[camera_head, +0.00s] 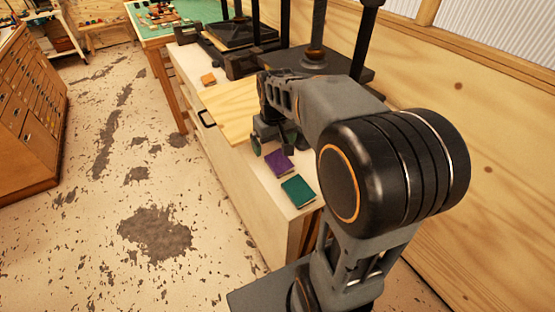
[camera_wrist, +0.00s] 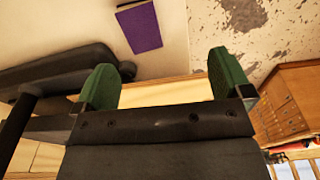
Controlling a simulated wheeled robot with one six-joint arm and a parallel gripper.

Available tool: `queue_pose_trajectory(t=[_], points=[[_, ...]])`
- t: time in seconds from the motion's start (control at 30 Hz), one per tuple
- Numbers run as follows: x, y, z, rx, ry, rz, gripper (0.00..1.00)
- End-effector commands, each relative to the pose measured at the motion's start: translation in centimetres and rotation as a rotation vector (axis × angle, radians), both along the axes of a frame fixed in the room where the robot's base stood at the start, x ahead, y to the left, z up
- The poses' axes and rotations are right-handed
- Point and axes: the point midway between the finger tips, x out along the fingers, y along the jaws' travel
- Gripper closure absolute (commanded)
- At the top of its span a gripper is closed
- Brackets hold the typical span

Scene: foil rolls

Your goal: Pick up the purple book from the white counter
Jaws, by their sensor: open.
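The purple book (camera_head: 278,162) lies flat on the white counter (camera_head: 243,178), near its front edge. It also shows in the wrist view (camera_wrist: 140,28) at the top, beyond the fingertips and apart from them. My gripper (camera_head: 272,143) is just behind the book in the head view and partly hidden by my arm. In the wrist view my gripper (camera_wrist: 165,78) has its two green-padded fingers spread wide, with nothing between them.
A green book (camera_head: 298,191) lies beside the purple one, nearer the counter's end. A wooden board (camera_head: 232,108) and an orange block (camera_head: 208,79) lie farther along. Black presses (camera_head: 240,35) stand at the back. A wooden drawer cabinet (camera_head: 30,115) stands left across open floor.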

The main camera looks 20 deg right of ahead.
Motion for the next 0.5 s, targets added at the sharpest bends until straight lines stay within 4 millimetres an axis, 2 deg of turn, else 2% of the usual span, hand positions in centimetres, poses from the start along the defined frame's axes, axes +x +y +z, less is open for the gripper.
queue_pose_trajectory(t=[0.1, 0.2, 0.37, 0.5], points=[[2.7, -2.0, -0.3, 0.004, 0.052, 0.003, 0.0], [4.2, -3.2, -0.7, 0.008, 0.08, 0.01, 0.0], [5.3, -4.0, -2.3, 0.013, 0.104, 0.017, 0.0], [5.4, -4.1, -4.9, 0.014, 0.109, 0.02, 0.0]])
